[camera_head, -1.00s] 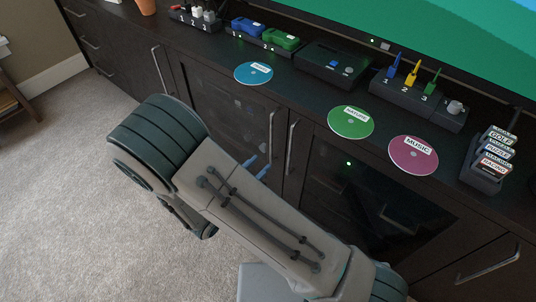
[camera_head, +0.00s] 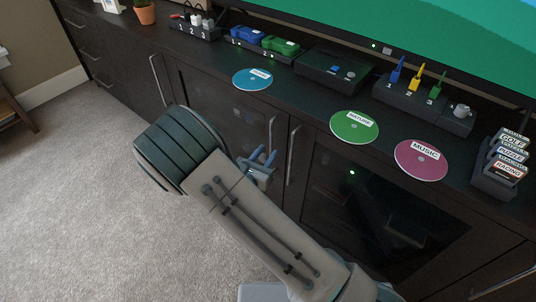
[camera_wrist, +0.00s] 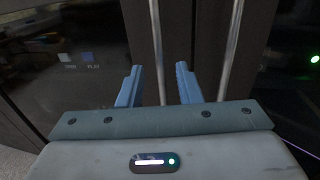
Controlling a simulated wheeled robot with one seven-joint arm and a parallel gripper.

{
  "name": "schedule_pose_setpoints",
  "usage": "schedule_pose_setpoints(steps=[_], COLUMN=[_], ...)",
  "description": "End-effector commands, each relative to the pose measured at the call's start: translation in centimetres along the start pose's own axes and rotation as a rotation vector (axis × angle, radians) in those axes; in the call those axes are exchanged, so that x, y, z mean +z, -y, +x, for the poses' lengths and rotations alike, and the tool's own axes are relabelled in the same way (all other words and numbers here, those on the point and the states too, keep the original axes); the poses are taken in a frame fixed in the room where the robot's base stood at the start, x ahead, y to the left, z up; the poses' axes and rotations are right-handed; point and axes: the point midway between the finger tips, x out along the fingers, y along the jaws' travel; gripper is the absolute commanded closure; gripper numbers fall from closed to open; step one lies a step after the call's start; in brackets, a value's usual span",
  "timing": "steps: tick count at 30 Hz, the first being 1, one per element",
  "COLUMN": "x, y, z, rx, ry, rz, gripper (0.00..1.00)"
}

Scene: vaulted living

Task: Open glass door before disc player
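The left glass door (camera_head: 215,110) of the dark cabinet is shut, with a vertical metal bar handle (camera_head: 270,135) at its right edge. In the wrist view, OPEN and PLAY buttons (camera_wrist: 80,56) show dimly behind this glass; the rest of the disc player is too dark to make out. My gripper (camera_head: 263,158) is open in front of that handle's lower part. In the wrist view the handle (camera_wrist: 158,50) runs between the two blue fingers, which are apart; I cannot tell whether they reach around it.
A second bar handle (camera_head: 291,155), on the right glass door (camera_head: 370,200), stands close by, just right of my right finger. Discs, including a green one (camera_head: 354,126), lie on the cabinet top (camera_head: 300,98). Carpet (camera_head: 80,190) at left is clear.

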Motion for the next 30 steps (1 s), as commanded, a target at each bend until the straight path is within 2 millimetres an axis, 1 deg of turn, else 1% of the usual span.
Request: schedule_pose_setpoints(steps=[1, 4, 13, 14, 15, 17, 25, 30], x=[-0.1, 0.0, 0.1, 0.1, 0.1, 0.1, 0.1, 0.1], y=[0.0, 0.0, 0.1, 0.1, 0.1, 0.1, 0.1, 0.1], z=[0.5, 1.1, 1.3, 1.3, 1.3, 1.3, 1.2, 0.3], rx=[-0.002, -0.001, -0.001, -0.001, -0.001, -0.002, -0.008, -0.043], ry=[0.001, 0.002, 0.001, 0.001, 0.001, 0.001, 0.001, 0.0], rz=[0.001, 0.0, -0.001, -0.001, -0.001, -0.001, -0.001, 0.0], gripper=[0.68, 0.68, 0.68, 0.74, 0.85, 1.0, 1.0, 1.0])
